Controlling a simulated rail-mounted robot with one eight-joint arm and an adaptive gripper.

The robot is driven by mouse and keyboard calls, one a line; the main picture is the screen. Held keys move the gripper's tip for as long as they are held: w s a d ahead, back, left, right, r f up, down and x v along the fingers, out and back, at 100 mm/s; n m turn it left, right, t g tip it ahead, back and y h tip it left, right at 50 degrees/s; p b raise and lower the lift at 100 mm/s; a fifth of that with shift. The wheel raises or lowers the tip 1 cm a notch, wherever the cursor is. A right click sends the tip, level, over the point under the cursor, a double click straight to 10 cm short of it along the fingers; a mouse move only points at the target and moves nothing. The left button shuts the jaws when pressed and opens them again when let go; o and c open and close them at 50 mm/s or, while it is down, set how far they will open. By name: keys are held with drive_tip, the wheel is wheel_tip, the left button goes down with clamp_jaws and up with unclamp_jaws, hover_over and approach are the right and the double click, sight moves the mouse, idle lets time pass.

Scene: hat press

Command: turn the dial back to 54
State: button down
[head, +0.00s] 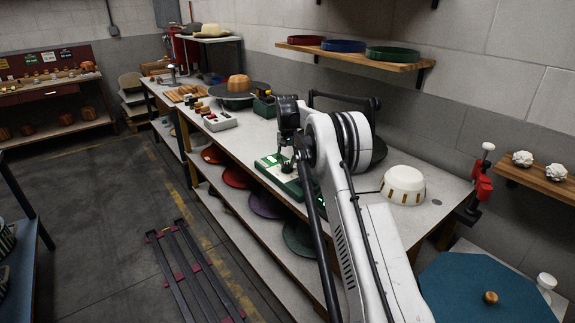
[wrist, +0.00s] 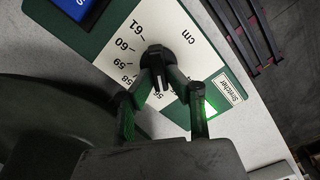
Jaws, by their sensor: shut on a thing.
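The dial (wrist: 156,56) is a dark knob on the white scale plate (wrist: 185,62) of a green stretcher box (wrist: 95,48). My gripper (wrist: 161,82) is shut on the dial, with a fingertip on each side of it. The scale shows 61, 60, 59 and 58 and "cm"; lower numbers are partly hidden behind my fingers. I cannot tell which number the dial points to. In the head view the green box (head: 283,178) sits on the long bench, and my gripper (head: 286,165) is small over it, partly hidden by my arm.
A green glow (wrist: 213,103) lies beside my right finger. A cream hat form (head: 403,184) stands on the bench right of my arm. A white control box (head: 220,121) and a tan hat form on a dark round plate (head: 241,97) stand farther back. A shelf (head: 350,57) hangs above.

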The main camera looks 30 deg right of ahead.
drive_tip(key=n, duration=0.2)
drive_tip(key=n+b, duration=0.1)
drive_tip(key=n, duration=0.2)
drive_tip(key=shift+a+n, duration=0.25)
drive_tip(key=shift+n, duration=0.05)
drive_tip(key=shift+a+n+b, duration=0.2)
drive_tip(key=shift+n+b, duration=0.3)
drive_tip(key=shift+n, duration=1.7)
drive_tip(key=c, duration=1.7)
unclamp_jaws()
drive_tip(key=shift+r, duration=0.15)
wheel_tip(320, 180, up, 12)
drive_tip(key=shift+f, duration=0.1)
